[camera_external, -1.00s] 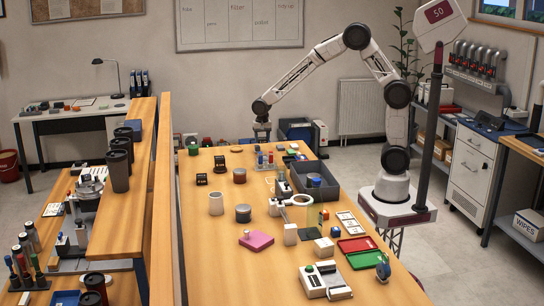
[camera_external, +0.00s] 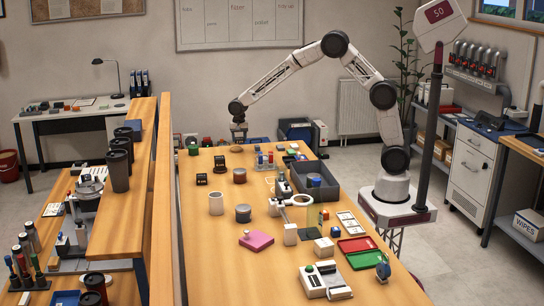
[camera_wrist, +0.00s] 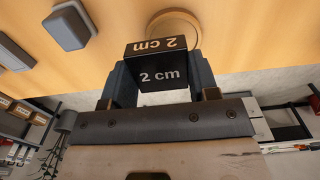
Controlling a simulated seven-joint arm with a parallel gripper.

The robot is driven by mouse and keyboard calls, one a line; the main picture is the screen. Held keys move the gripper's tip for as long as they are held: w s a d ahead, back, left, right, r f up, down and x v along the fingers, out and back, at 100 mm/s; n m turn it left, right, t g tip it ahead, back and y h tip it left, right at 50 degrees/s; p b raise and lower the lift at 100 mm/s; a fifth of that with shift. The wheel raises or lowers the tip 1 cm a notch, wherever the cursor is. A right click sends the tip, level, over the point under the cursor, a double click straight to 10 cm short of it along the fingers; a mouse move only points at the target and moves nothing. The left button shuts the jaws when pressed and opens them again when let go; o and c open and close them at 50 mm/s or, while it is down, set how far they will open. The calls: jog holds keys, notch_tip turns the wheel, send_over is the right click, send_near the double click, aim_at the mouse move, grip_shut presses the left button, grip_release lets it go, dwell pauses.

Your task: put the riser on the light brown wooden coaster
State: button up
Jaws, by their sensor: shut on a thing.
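The riser (camera_wrist: 163,72) is a black block marked "2 cm" in white, seen close up in the wrist view. My gripper (camera_wrist: 162,84) is shut on it, with a finger on each side. The light brown wooden coaster (camera_wrist: 175,22) is a round disc on the table, beyond the riser in the wrist view and partly hidden by it. In the external view my gripper (camera_external: 239,136) is over the far end of the table, close to the coaster; the held riser is too small there to make out clearly.
The far table edge is close.

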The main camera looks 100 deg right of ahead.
aim_at(236, 148)
jog(key=shift+w+d, duration=0.45)
jog(key=shift+w, duration=0.35)
jog(key=shift+f, duration=1.8)
jog(key=shift+f, duration=0.15)
jog(key=o, duration=1)
notch_tip(236, 148, up, 12)
jog(key=shift+r, duration=0.15)
